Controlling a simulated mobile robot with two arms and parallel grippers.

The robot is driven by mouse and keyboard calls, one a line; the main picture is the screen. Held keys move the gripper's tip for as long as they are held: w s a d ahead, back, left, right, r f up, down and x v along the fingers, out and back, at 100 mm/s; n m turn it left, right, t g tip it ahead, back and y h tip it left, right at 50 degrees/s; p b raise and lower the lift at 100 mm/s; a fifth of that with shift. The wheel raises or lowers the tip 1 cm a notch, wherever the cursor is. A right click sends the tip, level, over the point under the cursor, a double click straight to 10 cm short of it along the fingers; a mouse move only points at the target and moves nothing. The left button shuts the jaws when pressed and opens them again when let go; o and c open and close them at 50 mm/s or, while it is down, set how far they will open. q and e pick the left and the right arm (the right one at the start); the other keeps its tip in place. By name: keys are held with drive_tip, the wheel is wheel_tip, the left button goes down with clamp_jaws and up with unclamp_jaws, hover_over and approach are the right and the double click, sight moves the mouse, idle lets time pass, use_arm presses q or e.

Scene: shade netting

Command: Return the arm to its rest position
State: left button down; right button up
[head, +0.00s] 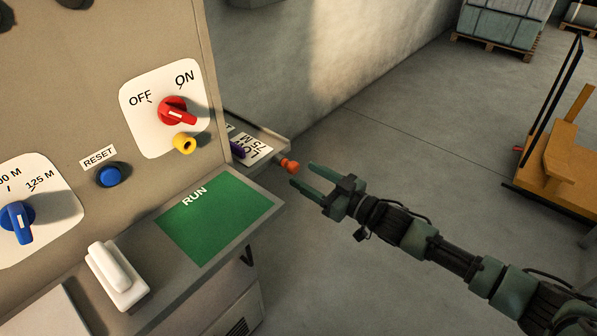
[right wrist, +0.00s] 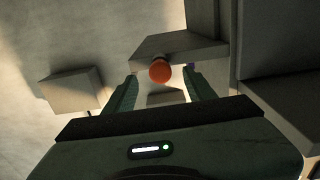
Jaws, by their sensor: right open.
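My right gripper (head: 306,179) reaches in from the lower right in the head view. Its green fingers are apart with nothing between them. The fingertips are close to an orange knob (head: 290,166) at the end of a small shelf. In the right wrist view, the orange knob (right wrist: 160,71) appears just beyond and between the two open fingers (right wrist: 158,92); I cannot tell whether they touch it. My left gripper is not in view.
A control panel stands at left with a red OFF/ON switch (head: 176,112), a yellow ring (head: 184,144), a blue RESET button (head: 109,175) and a blue dial (head: 17,222). Below are a green RUN mat (head: 215,222) and a white block (head: 117,275). An orange cart (head: 562,150) stands far right. Open floor lies between.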

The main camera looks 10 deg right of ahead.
drive_tip(key=shift+v, duration=1.9)
drive_tip(key=s+d+f+m+g+h, duration=0.1)
drive_tip(key=d+f+m+h, duration=0.2)
drive_tip(key=f, duration=0.9)
drive_tip(key=s+d+f+m+h, duration=0.1)
drive_tip(key=d+f+h, duration=0.35)
drive_tip(key=f, duration=0.75)
drive_tip(key=s+d+f+g+h, duration=0.25)
drive_tip(key=s+f, duration=0.45)
drive_tip(key=f, duration=0.4)
drive_tip(key=s+d+f+m+g, duration=0.1)
drive_tip(key=s+f+g, duration=0.2)
drive_tip(key=s+f, duration=0.6)
drive_tip(key=s+a+f+g, duration=0.1)
drive_tip(key=s+f, duration=0.3)
drive_tip(key=s, duration=0.6)
drive_tip(key=s+a+f+g, duration=0.2)
drive_tip(key=s+f+g, duration=0.1)
drive_tip(key=s, duration=0.8)
drive_tip(key=s+a+f+g+h, duration=0.1)
drive_tip(key=s+a+f+g, duration=0.1)
drive_tip(key=s+f, duration=0.4)
drive_tip(key=s, duration=0.5)
drive_tip(key=shift+s+g, duration=0.25)
drive_tip(key=shift+g, duration=0.1)
